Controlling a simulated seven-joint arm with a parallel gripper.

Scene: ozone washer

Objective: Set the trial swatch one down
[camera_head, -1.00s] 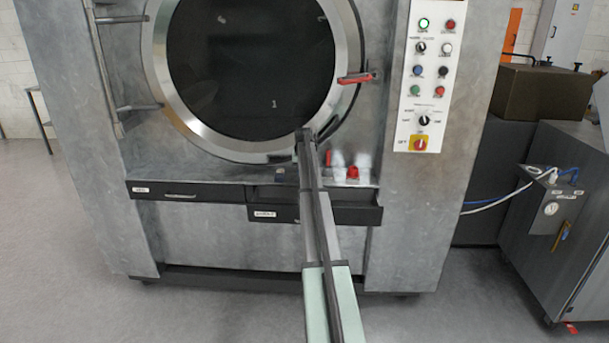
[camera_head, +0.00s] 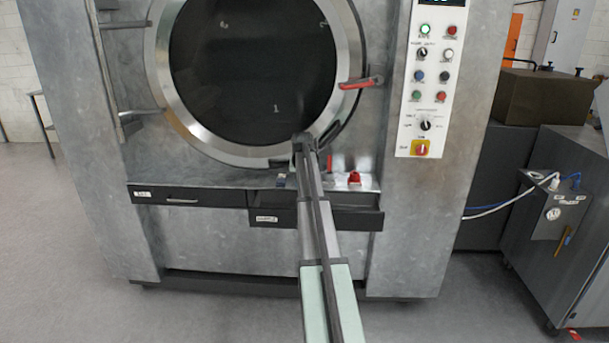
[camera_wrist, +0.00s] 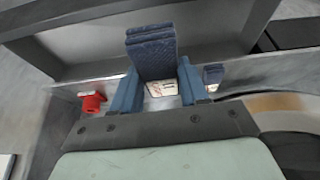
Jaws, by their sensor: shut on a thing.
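My gripper (camera_wrist: 157,88) is shut on a dark blue ribbed swatch (camera_wrist: 152,50), seen in the wrist view between its two blue fingers. The swatch looks like a folded stack and overlaps the view of the open drawer (camera_wrist: 95,70). I cannot tell whether it touches anything below. A second small blue piece (camera_wrist: 213,74) lies on the ledge beside the right finger; a blue piece also shows in the head view (camera_head: 281,181). In the head view my arm hides the fingers and the held swatch. The drawer (camera_head: 345,217) stands open below the washer door.
A red item (camera_wrist: 92,102) stands on the ledge, also seen in the head view (camera_head: 354,177). A printed label (camera_wrist: 163,89) shows between the fingers. A shut drawer (camera_head: 190,195) is at left. The round door (camera_head: 250,80) has a red handle (camera_head: 360,82); a control panel (camera_head: 436,80) is at right.

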